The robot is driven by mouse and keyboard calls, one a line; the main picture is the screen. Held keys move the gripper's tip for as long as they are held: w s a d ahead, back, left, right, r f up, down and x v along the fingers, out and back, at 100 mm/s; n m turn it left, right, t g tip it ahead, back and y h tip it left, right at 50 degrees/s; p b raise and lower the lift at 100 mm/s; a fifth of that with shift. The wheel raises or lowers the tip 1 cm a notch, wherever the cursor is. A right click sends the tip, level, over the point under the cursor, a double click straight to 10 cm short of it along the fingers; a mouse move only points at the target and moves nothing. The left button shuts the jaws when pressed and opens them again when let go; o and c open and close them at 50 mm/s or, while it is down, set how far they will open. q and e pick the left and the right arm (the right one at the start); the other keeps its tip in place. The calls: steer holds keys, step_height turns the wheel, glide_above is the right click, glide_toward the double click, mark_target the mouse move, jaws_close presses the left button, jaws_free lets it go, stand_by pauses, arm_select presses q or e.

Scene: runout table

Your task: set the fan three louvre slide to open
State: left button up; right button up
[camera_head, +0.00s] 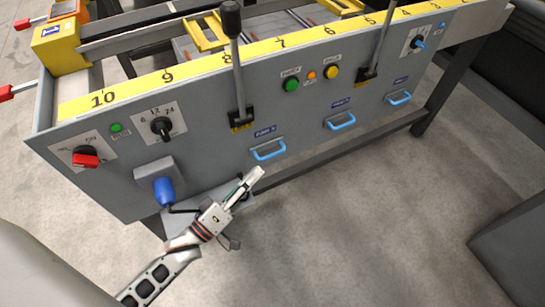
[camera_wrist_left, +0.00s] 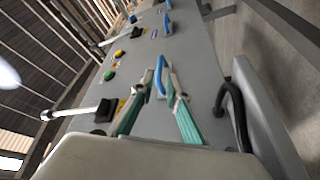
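The nearest blue slide handle (camera_head: 268,150) is on the front panel, below a small blue label that looks like FAN 3. My left gripper (camera_head: 255,176) is just below it in the head view, pointing up toward it, with a small gap. In the left wrist view the handle (camera_wrist_left: 162,78) shows between the tips of my left gripper (camera_wrist_left: 161,80), whose two green-padded fingers stand apart. The gripper appears empty; contact with the handle cannot be told. My right gripper is not in view.
Two similar blue handles (camera_head: 341,121) (camera_head: 399,97) sit farther right. A blue plug (camera_head: 164,190) with a dark cable, a red knob (camera_head: 86,159) and a black dial (camera_head: 162,127) are left. The floor in front is clear.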

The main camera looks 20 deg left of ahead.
mark_target(270, 156)
arm_select(q)
steer(key=b+x, duration=0.1)
steer(key=x, duration=0.6)
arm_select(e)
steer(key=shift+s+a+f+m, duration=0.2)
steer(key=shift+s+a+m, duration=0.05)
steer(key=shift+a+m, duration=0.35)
arm_select(q)
steer(key=shift+c, duration=0.3)
jaws_close()
